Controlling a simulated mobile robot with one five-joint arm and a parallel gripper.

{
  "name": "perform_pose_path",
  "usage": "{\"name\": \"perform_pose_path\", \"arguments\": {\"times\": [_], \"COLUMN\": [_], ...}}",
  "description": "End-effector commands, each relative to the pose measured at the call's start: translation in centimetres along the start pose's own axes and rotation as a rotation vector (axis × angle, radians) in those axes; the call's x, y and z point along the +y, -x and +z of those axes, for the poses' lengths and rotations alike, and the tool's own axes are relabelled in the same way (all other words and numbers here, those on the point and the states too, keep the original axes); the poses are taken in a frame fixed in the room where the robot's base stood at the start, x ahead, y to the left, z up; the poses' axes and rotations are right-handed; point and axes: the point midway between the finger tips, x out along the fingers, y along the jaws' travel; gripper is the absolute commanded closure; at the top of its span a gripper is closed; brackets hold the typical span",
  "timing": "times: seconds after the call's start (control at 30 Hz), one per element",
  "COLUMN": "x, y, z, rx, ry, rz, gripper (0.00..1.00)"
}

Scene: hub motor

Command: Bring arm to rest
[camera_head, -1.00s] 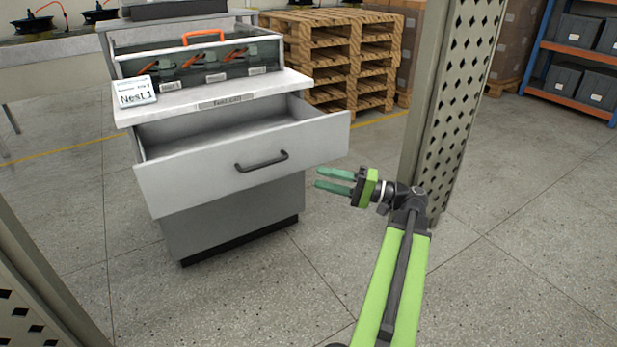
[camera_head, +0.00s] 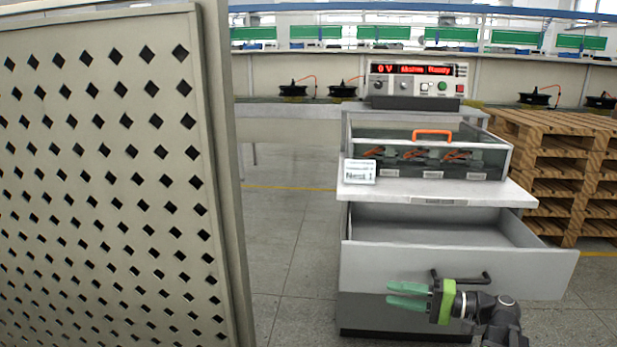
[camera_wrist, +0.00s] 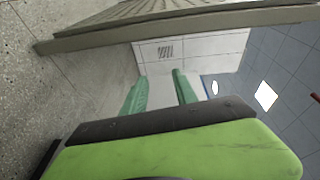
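My gripper (camera_head: 408,295) has green fingers and a lime-green body. In the head view it is in front of the open drawer's face, pointing left, and overlaps the left part of the dark handle. Its two fingers are apart with nothing between them. In the wrist view the two fingers (camera_wrist: 160,92) are also apart and empty, with a pale wall behind them. My dark wrist links show at the bottom right of the head view. Whether the gripper touches the drawer (camera_head: 390,258) cannot be told.
The drawer is pulled out of a grey cabinet (camera_head: 362,312). On top stand a clear case with an orange handle (camera_head: 432,134), a "Nest 1" sign (camera_head: 360,172) and a display unit (camera_head: 415,84). A perforated panel (camera_head: 110,190) fills the left. Wooden pallets (camera_head: 565,150) stand right.

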Motion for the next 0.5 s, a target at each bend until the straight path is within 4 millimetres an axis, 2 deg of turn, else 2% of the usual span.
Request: {"name": "perform_pose_path", "arguments": {"times": [0.03,0.1,0.2,0.33,0.4,0.5], "x": [-0.4,1.0,3.6,7.2,9.0,11.1], "y": [-4.6,-9.8,-15.2,-18.5,-18.8,-17.8], "z": [1.6,4.2,8.1,12.1,13.3,13.6], "rx": [-0.089,-0.199,-0.332,-0.457,-0.496,-0.515], "ry": [-0.007,-0.01,0.008,0.071,0.114,0.172], "rz": [0.068,0.193,0.394,0.67,0.813,1.0], "gripper": [0.66,0.66,0.66,0.66,0.66,0.66]}}
